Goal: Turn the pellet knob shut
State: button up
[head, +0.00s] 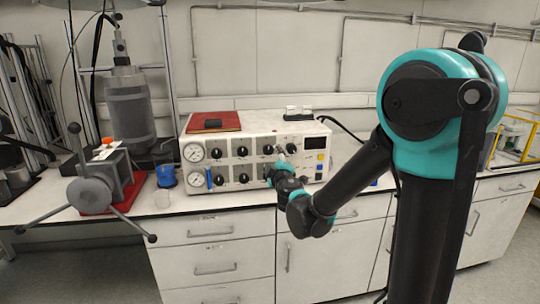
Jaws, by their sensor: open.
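A white control box (255,150) stands on the bench in the head view, with two rows of dark knobs and two round gauges on its left side. Dark knobs show in the upper row (242,151) and the lower row (244,178). I cannot tell which one is the pellet knob; the labels are too small to read. My gripper (275,166) is open at the right part of the panel, close in front of the knobs. It hides part of the lower right of the panel. I cannot tell whether it touches a knob.
A blue cup (166,176) and a clear beaker (162,199) stand left of the box. A red-brown book (213,122) lies on the box. White drawers (215,262) are below the bench.

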jog(key=shift+v, duration=1.4)
jog(key=s+d+f+m+g+h, duration=0.2)
jog(key=s+d+f+m+h, duration=0.15)
jog(key=d, duration=0.45)
jog(key=s+d+f+m+g+h, duration=0.2)
jog(key=d+f+m, duration=0.15)
jog(key=d, duration=0.55)
jog(key=s+d+f+m+g+h, duration=0.2)
jog(key=d+f+m+h, duration=0.15)
jog(key=d, duration=0.45)
jog(key=s+f+m+g+y, duration=0.2)
jog(key=s+f, duration=0.4)
jog(key=s, duration=0.3)
jog(key=s+d+f+m+g+y, duration=0.1)
jog(key=s+f+g, duration=0.4)
jog(key=s, duration=0.5)
jog(key=shift+s+f+m+y, duration=0.2)
jog(key=shift+f+m+y, duration=0.3)
jog(key=shift+f+m, duration=0.45)
jog(key=shift+r, duration=0.1)
